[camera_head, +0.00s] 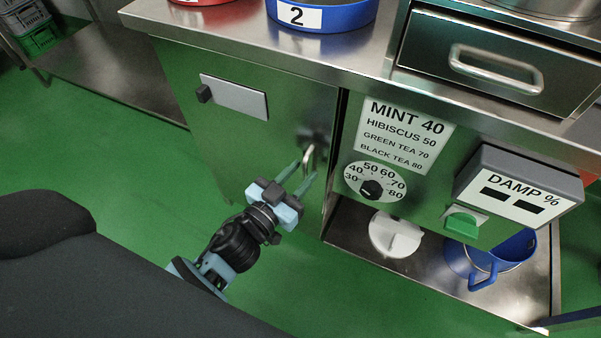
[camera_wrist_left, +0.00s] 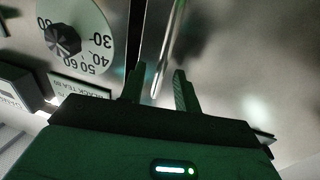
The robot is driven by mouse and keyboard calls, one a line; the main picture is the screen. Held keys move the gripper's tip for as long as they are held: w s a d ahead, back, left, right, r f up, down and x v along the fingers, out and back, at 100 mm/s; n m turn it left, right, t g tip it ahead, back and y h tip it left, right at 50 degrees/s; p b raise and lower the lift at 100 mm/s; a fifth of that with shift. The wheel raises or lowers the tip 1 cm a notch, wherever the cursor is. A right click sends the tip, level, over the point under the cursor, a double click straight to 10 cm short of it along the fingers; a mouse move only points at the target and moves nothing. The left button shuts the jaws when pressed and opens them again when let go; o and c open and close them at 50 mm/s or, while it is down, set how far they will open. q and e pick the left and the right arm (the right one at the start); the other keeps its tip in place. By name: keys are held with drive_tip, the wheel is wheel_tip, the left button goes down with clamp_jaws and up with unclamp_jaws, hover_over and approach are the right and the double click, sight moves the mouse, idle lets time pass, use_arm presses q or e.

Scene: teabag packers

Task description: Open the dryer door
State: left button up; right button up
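The dryer door (camera_head: 225,135) is a flat steel panel under the counter, left of the dial panel. It looks closed, with a narrow dark seam along its right edge. Its bar handle (camera_head: 309,157) stands near that edge and also shows in the left wrist view (camera_wrist_left: 172,50). My left gripper (camera_head: 305,169) is at the handle with its fingers apart. In the left wrist view, the handle's near end lies between the two fingers (camera_wrist_left: 158,80), with a visible gap to each; contact cannot be seen. My right gripper is not in view.
The dial (camera_head: 371,190) and a temperature list (camera_head: 405,135) are right of the door. A damp display (camera_head: 515,190) sticks out farther right. A blue jug (camera_head: 487,262) and a white round item (camera_head: 396,236) are on the lower shelf. The green floor before the door is clear.

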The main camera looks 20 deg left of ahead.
use_arm(q)
drive_tip(key=shift+w, duration=0.2)
clamp_jaws()
idle(0.3)
